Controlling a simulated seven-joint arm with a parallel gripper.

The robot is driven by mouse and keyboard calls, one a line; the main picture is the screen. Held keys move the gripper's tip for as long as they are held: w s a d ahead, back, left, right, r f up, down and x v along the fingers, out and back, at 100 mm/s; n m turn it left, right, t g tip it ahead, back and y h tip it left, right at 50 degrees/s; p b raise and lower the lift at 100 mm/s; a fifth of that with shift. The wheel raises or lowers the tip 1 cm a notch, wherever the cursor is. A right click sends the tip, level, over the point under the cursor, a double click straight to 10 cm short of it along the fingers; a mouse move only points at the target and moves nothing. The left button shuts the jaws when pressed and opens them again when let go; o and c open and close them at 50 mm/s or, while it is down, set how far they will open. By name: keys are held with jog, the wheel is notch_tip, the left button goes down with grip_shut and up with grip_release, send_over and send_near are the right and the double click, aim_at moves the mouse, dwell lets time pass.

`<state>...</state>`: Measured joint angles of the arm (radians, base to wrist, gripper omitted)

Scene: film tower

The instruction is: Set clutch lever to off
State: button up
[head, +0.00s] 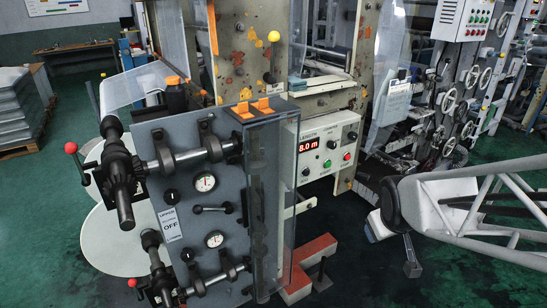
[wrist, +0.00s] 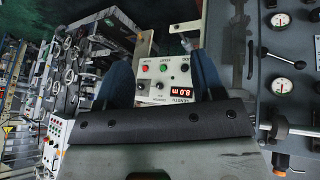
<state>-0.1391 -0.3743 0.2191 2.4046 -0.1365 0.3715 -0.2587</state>
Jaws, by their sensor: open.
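A grey control panel (head: 190,245) stands at the left of the head view. A label (head: 168,224) on it reads OFF; its smaller words are hard to read. A short black lever (head: 212,209) sits between two round gauges. It also shows in the wrist view (wrist: 283,56), at the right. I cannot tell for sure that this is the clutch lever. Larger handles with red knobs (head: 71,148) stick out at the panel's left edge. My gripper (head: 392,245) is open and empty, well to the right of the panel. In the wrist view its fingers (wrist: 162,78) are apart.
A white length counter box (head: 328,145) reading 8.0 m lies between panel and gripper; it appears upside down between my fingers in the wrist view (wrist: 165,72). A clear guard (head: 283,200) edges the panel's right side.

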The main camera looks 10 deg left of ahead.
jog(key=w+a+f+n+t+y, duration=0.1)
jog(key=w+a+f+n+t, duration=0.1)
jog(key=w+a+f+n, duration=0.35)
jog(key=n+t+y, duration=0.2)
jog(key=n+y, duration=1)
jog(key=y, duration=0.2)
send_near(202, 207)
jog(key=w+a+f, duration=0.2)
jog(key=shift+a+r, duration=0.2)
jog(key=shift+a, duration=0.05)
jog(key=shift+a, duration=0.15)
jog(key=shift+x, duration=3.75)
jog(key=shift+w+f, duration=0.1)
jog(key=shift+w, duration=0.05)
